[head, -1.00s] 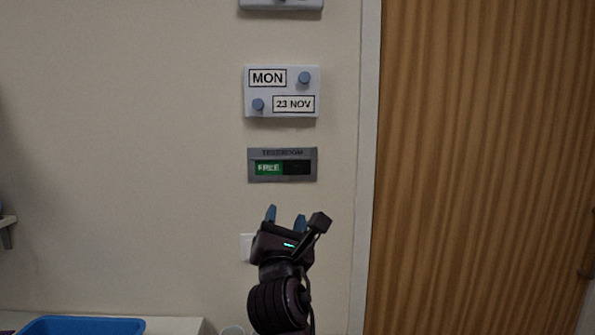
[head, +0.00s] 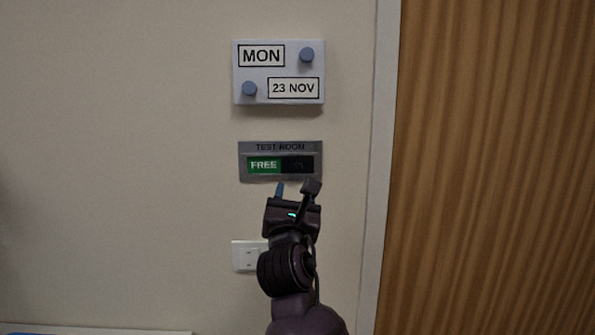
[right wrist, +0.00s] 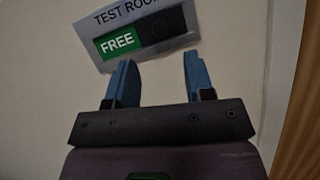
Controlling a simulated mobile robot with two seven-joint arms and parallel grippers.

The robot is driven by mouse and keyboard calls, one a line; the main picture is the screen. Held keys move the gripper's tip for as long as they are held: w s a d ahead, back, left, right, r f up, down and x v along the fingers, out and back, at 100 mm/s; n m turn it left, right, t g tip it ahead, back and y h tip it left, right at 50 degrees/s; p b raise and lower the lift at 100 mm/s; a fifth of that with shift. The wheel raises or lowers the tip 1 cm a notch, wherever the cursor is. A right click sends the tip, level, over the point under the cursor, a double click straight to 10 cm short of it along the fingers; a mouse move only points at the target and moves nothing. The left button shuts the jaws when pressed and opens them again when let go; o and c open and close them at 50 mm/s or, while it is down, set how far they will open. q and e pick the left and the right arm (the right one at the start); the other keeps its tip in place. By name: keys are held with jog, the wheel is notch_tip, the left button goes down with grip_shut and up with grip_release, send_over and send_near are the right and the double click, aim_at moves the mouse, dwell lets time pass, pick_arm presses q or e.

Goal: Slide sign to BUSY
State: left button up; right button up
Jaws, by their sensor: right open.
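The sign (head: 280,174) is a grey plate on the wall, lettered TEST ROOM. Its window shows a green FREE panel (head: 263,165) on the left and a black slider part (head: 298,165) on the right. My right gripper (head: 292,189) is just below the sign in the head view. In the right wrist view, its two blue fingers (right wrist: 157,78) are apart with nothing between them, below the sign. My left gripper is in neither view.
A calendar board (head: 280,72) reading MON and 23 NOV, with two round knobs, hangs above the sign. A white wall switch (head: 247,256) is below, partly behind my right arm. A door frame (head: 378,180) and wooden door (head: 490,170) stand to the right. The wall at left is bare.

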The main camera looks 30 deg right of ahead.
aim_at(298, 169)
jog(key=x, duration=0.7)
jog(key=shift+w+d+r, duration=0.15)
jog(key=shift+w+d, duration=0.1)
jog(key=shift+w, duration=0.05)
jog(key=shift+c, duration=0.3)
grip_shut()
